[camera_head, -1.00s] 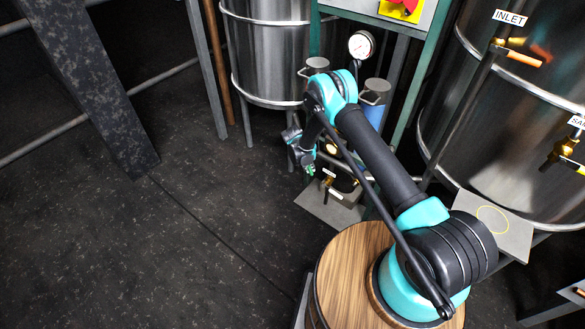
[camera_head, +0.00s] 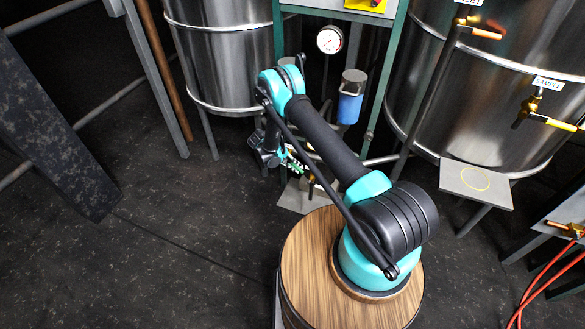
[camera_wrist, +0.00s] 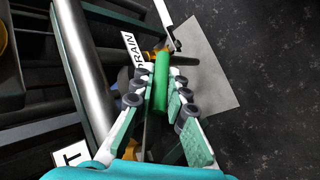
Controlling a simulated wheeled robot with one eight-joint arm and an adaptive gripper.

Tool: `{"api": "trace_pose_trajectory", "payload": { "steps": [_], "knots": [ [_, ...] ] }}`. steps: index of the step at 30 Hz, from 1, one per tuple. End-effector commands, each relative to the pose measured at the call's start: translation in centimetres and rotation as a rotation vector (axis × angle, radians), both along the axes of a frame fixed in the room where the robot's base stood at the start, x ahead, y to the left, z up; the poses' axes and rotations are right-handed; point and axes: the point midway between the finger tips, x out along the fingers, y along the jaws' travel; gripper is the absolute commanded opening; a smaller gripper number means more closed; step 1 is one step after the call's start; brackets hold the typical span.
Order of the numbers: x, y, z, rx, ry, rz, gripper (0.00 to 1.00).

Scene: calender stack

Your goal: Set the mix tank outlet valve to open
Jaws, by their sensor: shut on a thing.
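In the wrist view a green valve handle (camera_wrist: 161,85) lies lengthwise between the two fingers of my gripper (camera_wrist: 164,76), which is shut on it. The handle's far end is near a brass fitting (camera_wrist: 152,56) beside a white label reading DRAIN (camera_wrist: 131,52). A second label (camera_wrist: 72,160), at the lower left, shows only its final T. The handle is hard to make out there. I cannot tell the valve's setting.
A grey plate (camera_head: 290,198) lies below my gripper. A steel tank (camera_head: 225,60) stands behind, with a pressure gauge (camera_head: 330,40) and blue canister (camera_head: 349,108) to its right. A larger tank (camera_head: 480,100) with a SAMPLE valve stands right. Open floor (camera_head: 170,280) lies left.

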Motion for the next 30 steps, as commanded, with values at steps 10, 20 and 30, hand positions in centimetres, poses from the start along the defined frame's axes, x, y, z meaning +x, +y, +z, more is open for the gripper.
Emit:
{"api": "trace_pose_trajectory", "payload": {
  "steps": [10, 20, 30],
  "knots": [
    [0.1, 0.2, 0.0, 0.002, -0.001, 0.004, 0.21],
    [0.0, 0.1, 0.0, 0.002, -0.001, 0.002, 0.35],
    [-0.1, 2.1, 2.3, 0.001, -0.002, 0.004, 0.35]
  ]
}}
